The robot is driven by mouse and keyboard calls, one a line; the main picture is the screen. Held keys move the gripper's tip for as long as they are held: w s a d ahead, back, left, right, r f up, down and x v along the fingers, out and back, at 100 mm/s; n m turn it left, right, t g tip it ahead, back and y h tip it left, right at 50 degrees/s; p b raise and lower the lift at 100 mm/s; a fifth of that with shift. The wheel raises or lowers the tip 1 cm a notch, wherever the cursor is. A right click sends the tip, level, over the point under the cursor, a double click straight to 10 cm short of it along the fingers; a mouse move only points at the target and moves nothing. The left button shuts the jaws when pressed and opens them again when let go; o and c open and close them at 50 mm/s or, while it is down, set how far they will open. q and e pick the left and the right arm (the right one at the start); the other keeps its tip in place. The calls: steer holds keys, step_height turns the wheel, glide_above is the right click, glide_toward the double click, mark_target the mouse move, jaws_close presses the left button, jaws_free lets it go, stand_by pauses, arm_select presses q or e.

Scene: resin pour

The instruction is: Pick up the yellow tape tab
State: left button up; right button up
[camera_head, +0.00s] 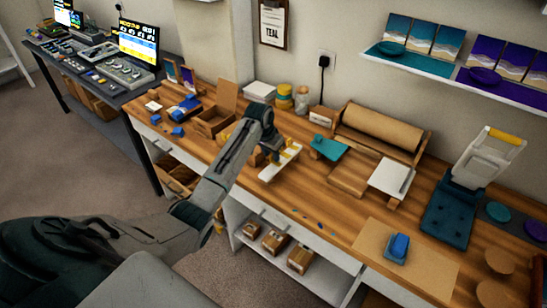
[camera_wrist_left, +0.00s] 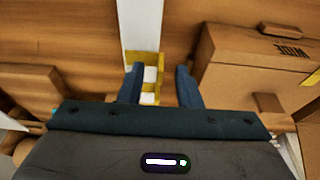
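A white strip (camera_head: 274,172) with yellow tape at its end lies on the wooden bench in the head view. In the left wrist view, the yellow tape tab (camera_wrist_left: 157,60) shows at the end of the white strip (camera_wrist_left: 142,24), with small white pieces beside it. My left gripper (camera_head: 268,157) is over the bench beside the strip. In the left wrist view its fingers (camera_wrist_left: 160,86) are apart, with the yellow and white pieces showing between them. I cannot tell whether the fingers touch the tab. My right gripper is not in view.
A cardboard box (camera_wrist_left: 258,62) stands close right of the fingers in the wrist view. An open wooden box (camera_head: 209,122), yellow containers (camera_head: 284,96) and a brown paper roll (camera_head: 376,127) are on the bench. A teal press (camera_head: 449,213) stands at right.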

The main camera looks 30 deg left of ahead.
arm_select(q)
steer(key=shift+f, duration=0.25)
jaws_close()
steer(key=shift+w+r, duration=0.1)
steer(key=shift+r, duration=0.05)
